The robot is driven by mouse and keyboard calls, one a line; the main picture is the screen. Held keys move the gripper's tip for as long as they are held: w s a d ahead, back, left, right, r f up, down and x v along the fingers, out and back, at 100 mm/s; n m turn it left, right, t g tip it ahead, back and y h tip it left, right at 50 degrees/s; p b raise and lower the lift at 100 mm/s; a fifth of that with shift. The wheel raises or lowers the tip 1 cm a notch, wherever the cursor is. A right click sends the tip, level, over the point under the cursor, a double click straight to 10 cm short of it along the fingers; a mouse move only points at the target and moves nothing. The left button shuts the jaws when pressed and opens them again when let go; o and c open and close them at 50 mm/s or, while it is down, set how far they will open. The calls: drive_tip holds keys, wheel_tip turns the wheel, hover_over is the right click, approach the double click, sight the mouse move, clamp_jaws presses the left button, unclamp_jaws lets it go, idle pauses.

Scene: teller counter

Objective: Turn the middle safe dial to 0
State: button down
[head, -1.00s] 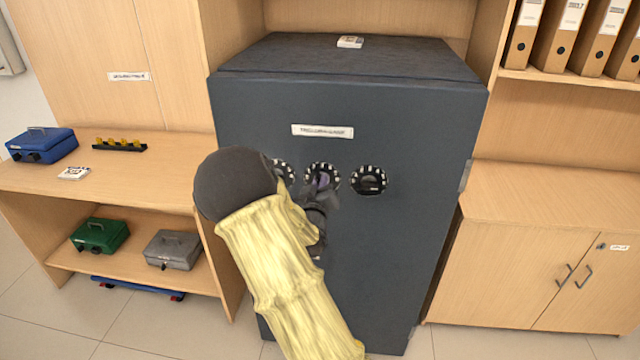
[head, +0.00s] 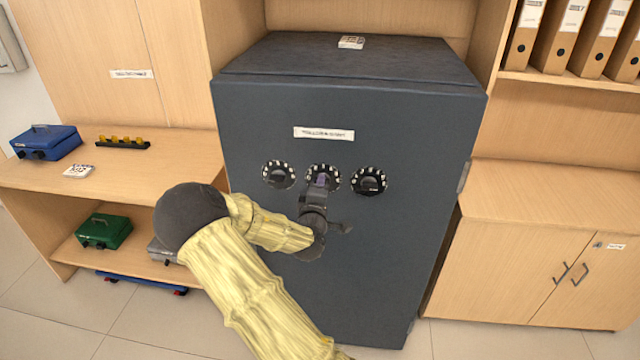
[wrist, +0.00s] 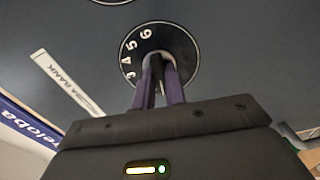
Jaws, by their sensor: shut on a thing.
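The dark grey safe (head: 260,260) has three round dials in a row on its front. The middle dial (head: 334,170) is black with white marks and is partly covered by my gripper (head: 321,181). In the wrist view the middle dial (wrist: 185,45) shows the digits 3, 4, 5 and 6 along its left and upper rim; its other digits are hidden or unreadable. My gripper (wrist: 160,70) is shut on the dial's knob, with its two purple fingers on either side. The left dial (head: 278,174) and right dial (head: 369,181) stand clear beside it.
A white label (head: 324,133) is above the dials, and a small printed block (head: 352,42) lies on top of the safe. Wooden shelves with cash boxes (head: 104,231) are at left; a cabinet (head: 545,240) is at right.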

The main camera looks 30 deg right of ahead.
drive_tip(key=shift+f+n, duration=0.15)
drive_tip(key=shift+n, duration=0.65)
drive_tip(key=c, duration=1.4)
unclamp_jaws()
drive_tip(key=shift+c, duration=0.2)
drive_tip(key=shift+s+a, duration=0.1)
